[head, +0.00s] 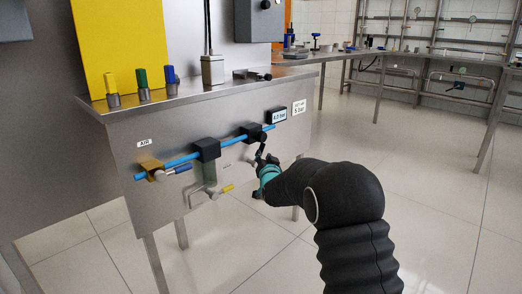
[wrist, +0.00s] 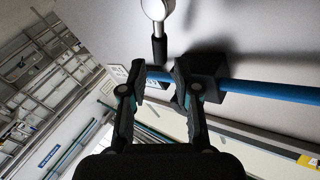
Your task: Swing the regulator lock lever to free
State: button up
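The regulator appears to be the black block (head: 252,132) at the right end of the blue air line on the steel panel. My gripper (head: 262,157) is just below and in front of it. In the wrist view my gripper (wrist: 160,88) has its two fingers apart, with nothing between them. A small lever with a round metal hub and a black grip (wrist: 159,48) points toward the gap between the fingertips, apparently just beyond them. I take it for the lock lever; in the head view I cannot make it out clearly. A black block (wrist: 209,78) is behind the right finger.
The blue pipe (head: 180,161) runs across the panel, through another black block (head: 207,149). A pressure display (head: 278,115) is at upper right. The floor to the right is clear.

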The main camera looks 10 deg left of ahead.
aim_at(262, 150)
jog(key=shift+x, duration=3.45)
grip_shut()
